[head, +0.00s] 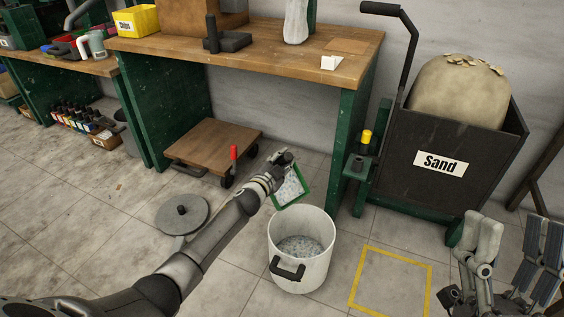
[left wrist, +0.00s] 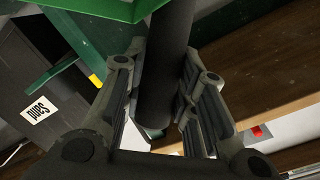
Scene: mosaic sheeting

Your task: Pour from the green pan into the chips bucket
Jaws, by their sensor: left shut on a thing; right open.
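The green pan (head: 274,201) is tilted in the air, just above the bucket's back rim, with pale speckled chips on its face. My left gripper (head: 279,160) is shut on its dark handle. In the left wrist view the handle (left wrist: 167,75) runs between the fingers and the green pan edge (left wrist: 90,8) shows at the top. The white chips bucket (head: 314,268) stands upright on the floor, with speckled chips inside and a black handle at its front. My right gripper (head: 510,262) is open and empty at the lower right, apart from everything.
A round grey lid-like disc (head: 182,213) lies on the floor left of the bucket. A wooden dolly (head: 213,145) sits under the workbench (head: 250,45). A dark Sand cart (head: 455,140) stands at right. A yellow floor square (head: 390,283) right of the bucket is empty.

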